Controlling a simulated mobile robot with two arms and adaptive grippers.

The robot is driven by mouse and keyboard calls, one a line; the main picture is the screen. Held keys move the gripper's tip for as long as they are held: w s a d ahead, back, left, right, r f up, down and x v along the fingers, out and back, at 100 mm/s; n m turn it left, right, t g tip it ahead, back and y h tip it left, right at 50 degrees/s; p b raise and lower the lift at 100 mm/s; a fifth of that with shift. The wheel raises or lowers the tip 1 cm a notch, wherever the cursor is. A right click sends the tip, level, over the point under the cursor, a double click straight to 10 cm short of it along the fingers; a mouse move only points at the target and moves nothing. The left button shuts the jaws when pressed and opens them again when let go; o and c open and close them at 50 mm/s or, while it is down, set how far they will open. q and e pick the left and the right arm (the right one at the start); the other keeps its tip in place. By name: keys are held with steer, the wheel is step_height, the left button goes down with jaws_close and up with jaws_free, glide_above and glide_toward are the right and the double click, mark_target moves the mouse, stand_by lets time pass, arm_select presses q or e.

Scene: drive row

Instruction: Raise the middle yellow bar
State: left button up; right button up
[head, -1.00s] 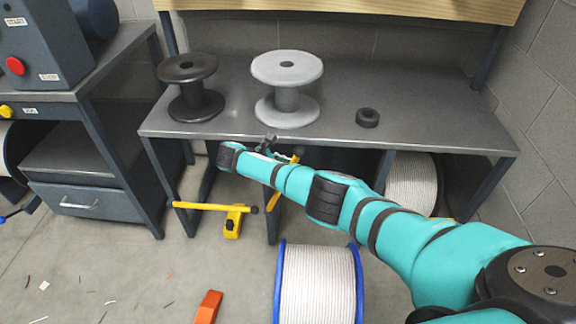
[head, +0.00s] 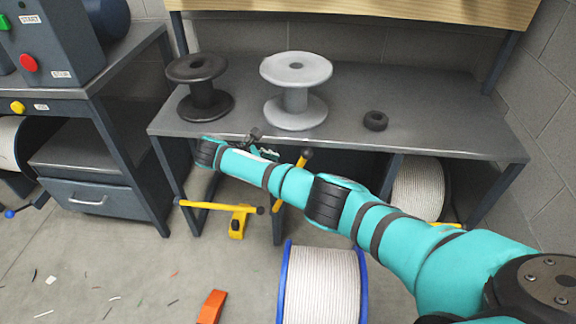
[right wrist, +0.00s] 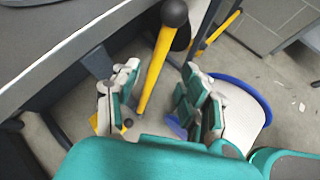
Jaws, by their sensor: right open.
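The middle yellow bar (head: 288,183) slants upward in front of the dark bench, with a dark round knob at its top end. In the right wrist view the bar (right wrist: 154,75) runs between the spread fingers of my right gripper (right wrist: 160,85), with its dark knob beyond the fingertips. I cannot tell whether a finger touches it. In the head view my right gripper (head: 262,147) is small and partly hidden, at the bench's front edge, just left of the knob. It is open and holds nothing. My left gripper is not in view.
A second yellow bar (head: 212,206) lies level to the left, and a yellow part shows at the right. Two empty spools and a black ring (head: 375,121) stand on the bench (head: 345,90). A blue-rimmed cable reel (head: 320,285) and an orange wedge (head: 211,307) are on the floor.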

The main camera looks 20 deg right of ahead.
steer(key=v, duration=0.4)
steer(key=shift+f, duration=0.1)
stand_by(0.3)
